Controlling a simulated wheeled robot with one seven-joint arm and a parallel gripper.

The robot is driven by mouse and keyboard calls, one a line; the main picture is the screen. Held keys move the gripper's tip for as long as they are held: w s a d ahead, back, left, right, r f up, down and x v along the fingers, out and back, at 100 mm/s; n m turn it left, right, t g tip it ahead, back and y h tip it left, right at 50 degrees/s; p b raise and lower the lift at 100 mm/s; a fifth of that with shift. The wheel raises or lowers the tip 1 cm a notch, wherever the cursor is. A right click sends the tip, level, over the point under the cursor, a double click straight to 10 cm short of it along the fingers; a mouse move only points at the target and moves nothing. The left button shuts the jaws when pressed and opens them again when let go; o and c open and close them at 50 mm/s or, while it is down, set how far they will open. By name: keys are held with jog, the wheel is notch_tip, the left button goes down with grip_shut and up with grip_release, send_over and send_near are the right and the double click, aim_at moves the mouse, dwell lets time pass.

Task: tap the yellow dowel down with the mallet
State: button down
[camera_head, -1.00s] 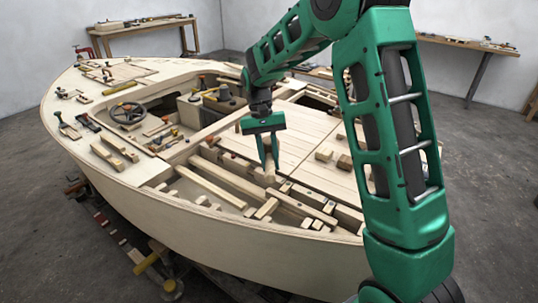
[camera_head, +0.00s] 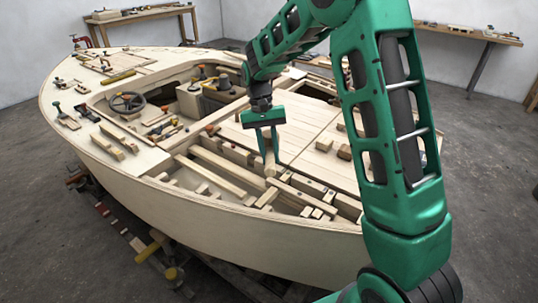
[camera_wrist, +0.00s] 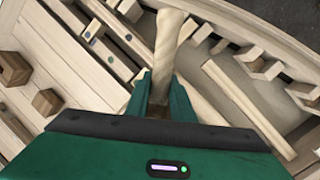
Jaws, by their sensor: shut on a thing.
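My gripper (camera_head: 271,158) is shut on a pale wooden piece (camera_head: 271,165), which looks like the mallet, over the open part of the plywood hull. In the wrist view my gripper (camera_wrist: 160,95) has this pale, rounded shaft (camera_wrist: 165,42) between its fingers, and it runs away toward the top edge. The mallet's head cannot be made out clearly. Small dark, bluish and greenish round ends show in a wooden rail (camera_wrist: 107,50) left of the shaft. I cannot pick out the yellow dowel for certain in either view.
The hull (camera_head: 230,215) has loose wooden strips and blocks inside. A planked deck (camera_head: 300,135) lies behind and right of my gripper, with small blocks (camera_head: 343,152) on it. A steering wheel (camera_head: 127,101) stands at the left. Workbenches (camera_head: 140,18) line the walls.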

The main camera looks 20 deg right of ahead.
notch_tip(320, 180, down, 4)
jog(key=shift+f, duration=0.15)
jog(key=shift+r, duration=2.4)
jog(key=w+d+r+n, duration=0.1)
jog(key=w+d, duration=0.3)
jog(key=w, duration=0.4)
jog(key=shift+r, duration=0.6)
